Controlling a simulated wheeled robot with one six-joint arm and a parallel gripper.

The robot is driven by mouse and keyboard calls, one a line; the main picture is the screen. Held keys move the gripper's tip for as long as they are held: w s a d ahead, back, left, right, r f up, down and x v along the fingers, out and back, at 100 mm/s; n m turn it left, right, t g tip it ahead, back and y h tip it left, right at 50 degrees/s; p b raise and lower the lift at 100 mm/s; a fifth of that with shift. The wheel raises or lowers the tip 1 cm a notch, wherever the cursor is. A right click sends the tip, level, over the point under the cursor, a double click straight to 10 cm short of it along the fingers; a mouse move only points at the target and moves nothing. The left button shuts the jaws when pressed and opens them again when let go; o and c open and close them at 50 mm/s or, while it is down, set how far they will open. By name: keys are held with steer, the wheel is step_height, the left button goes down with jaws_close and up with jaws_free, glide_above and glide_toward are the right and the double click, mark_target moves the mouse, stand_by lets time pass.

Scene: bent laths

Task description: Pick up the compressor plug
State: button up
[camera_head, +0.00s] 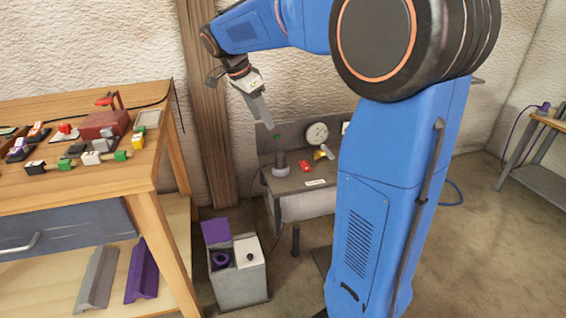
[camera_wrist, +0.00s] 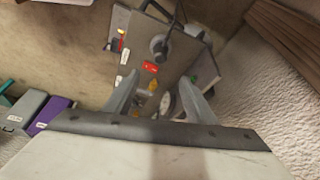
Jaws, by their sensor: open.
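A grey round plug-like piece with a dark top (camera_head: 281,166) stands upright at the left of the low grey bench (camera_head: 290,186). In the wrist view the same piece (camera_wrist: 158,46) shows with a dark cable running from it. I take it for the compressor plug, but no readable label confirms this. My gripper (camera_head: 267,122) is open and empty, pointing down above the back of the bench, apart from the plug. In the wrist view the plug lies beyond the fingertips of my gripper (camera_wrist: 160,78).
A round gauge (camera_head: 317,133), a red tag (camera_head: 305,166) and a yellow piece (camera_head: 322,155) are near the plug. A grey bin (camera_head: 239,284) stands in front left. A wooden workbench (camera_head: 90,185) holds several small parts. A purple plug (camera_head: 545,107) lies on the right table.

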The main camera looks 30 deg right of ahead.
glide_above(280, 153)
steer(key=a, duration=0.2)
step_height(280, 153, down, 10)
steer(key=shift+w+f, duration=0.1)
steer(key=shift+w, duration=0.05)
steer(key=shift+x, duration=3.15)
steer(key=shift+a, duration=0.15)
steer(key=c, duration=1.1)
